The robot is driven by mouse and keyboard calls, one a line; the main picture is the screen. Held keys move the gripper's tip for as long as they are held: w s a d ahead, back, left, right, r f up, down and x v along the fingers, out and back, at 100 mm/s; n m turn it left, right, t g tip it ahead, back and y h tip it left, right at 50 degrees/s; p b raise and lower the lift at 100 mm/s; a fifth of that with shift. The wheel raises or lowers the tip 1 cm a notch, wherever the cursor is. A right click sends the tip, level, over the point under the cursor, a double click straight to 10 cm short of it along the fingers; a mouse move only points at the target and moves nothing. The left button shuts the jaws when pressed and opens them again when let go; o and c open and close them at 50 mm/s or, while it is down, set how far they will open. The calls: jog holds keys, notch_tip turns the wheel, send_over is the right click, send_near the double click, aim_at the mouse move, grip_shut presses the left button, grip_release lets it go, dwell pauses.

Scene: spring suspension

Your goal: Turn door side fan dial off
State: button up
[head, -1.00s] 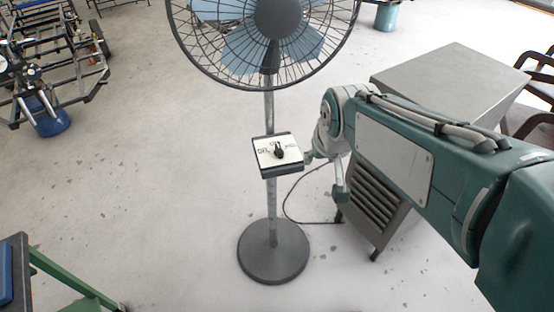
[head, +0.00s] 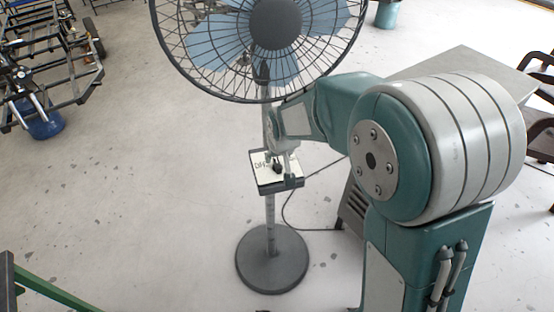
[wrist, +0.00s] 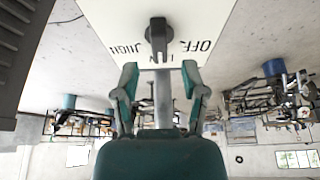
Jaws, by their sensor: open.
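The pedestal fan (head: 275,24) stands ahead of me, with a control box (head: 280,184) on its pole. The box has a white face with a black dial knob (head: 278,168). In the wrist view the knob (wrist: 158,36) sits on the white panel (wrist: 105,20), which appears upside down. "OFF" and "HIGH" are printed on either side of it, with other lettering partly hidden. My gripper (wrist: 160,95) is open and empty, its two fingers spread below the knob in that view and apart from it. In the head view my gripper (head: 287,160) is at the box, its fingertips hard to make out.
A grey metal cabinet (head: 465,72) stands to the right, partly behind my arm. A cable (head: 318,228) lies on the floor by the round fan base (head: 272,262). A green frame (head: 55,290) is at lower left.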

aim_at(275, 162)
jog(key=shift+x, duration=1.55)
grip_shut()
jog(key=shift+n, duration=0.3)
jog(key=n+y, duration=0.1)
jog(key=n, duration=0.1)
jog(key=n+g+y, duration=0.1)
jog(key=n, duration=0.2)
jog(key=shift+s+a, duration=0.1)
jog(key=n+g, duration=0.1)
jog(key=n, duration=0.2)
jog(key=n+y, duration=0.1)
jog(key=n, duration=0.2)
jog(key=shift+s+a+g, duration=0.1)
jog(key=shift+s+g, duration=0.05)
jog(key=shift+g, duration=0.25)
jog(key=shift+f, duration=0.1)
